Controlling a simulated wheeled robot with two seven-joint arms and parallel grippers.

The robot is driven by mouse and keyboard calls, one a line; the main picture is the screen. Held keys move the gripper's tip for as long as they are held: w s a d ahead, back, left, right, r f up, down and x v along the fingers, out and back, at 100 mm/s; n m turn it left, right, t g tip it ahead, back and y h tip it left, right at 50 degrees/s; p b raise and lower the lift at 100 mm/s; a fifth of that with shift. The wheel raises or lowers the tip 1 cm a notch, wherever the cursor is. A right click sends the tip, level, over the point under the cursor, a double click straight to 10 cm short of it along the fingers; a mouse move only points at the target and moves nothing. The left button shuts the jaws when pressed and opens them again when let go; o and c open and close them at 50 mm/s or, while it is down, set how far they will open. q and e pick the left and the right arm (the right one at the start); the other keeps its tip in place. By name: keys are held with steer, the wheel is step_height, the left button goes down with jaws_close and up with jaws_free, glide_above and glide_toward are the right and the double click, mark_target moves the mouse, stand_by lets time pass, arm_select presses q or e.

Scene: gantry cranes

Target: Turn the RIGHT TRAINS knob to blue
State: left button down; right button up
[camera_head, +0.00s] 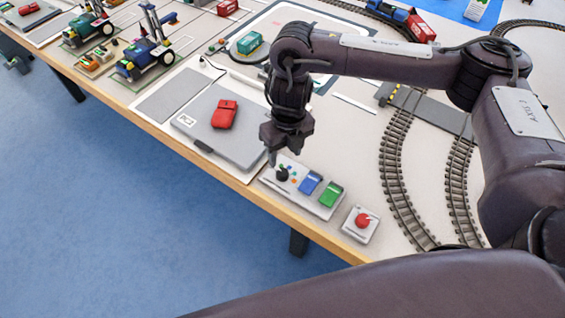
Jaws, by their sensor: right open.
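A control panel (325,211) lies near the table's front edge. The black knob (283,175) is at its left end, with small coloured dots beside it; blue and green switches (330,194) are to the right. I cannot read any label or tell which colour the knob points to. My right gripper (284,155) points down just above the knob, open and empty, its fingers apart. It looks clear of the knob, but contact is hard to judge. A dark part at the far left edge may be my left gripper (15,63); it is too small to read.
A red button box (362,223) stands right of the panel. A grey plate with a red car (224,114) is to the left. Curved train tracks (392,180) run to the right. Toy vehicles (147,58) stand at the far left. The wooden table edge (230,183) is in front.

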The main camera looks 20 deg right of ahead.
mark_target(283, 172)
steer(key=f, duration=0.3)
steer(key=f+b, duration=0.1)
steer(key=f, duration=0.1)
steer(key=shift+s+a+f, duration=0.15)
steer(key=shift+a+f, duration=0.1)
steer(key=shift+f, duration=0.7)
arm_select(q)
steer(key=shift+s+a+f, duration=0.1)
steer(key=shift+f, duration=0.7)
arm_select(e)
steer(key=shift+c, duration=0.2)
steer(key=c, duration=0.9)
arm_select(q)
steer(key=shift+s, duration=0.1)
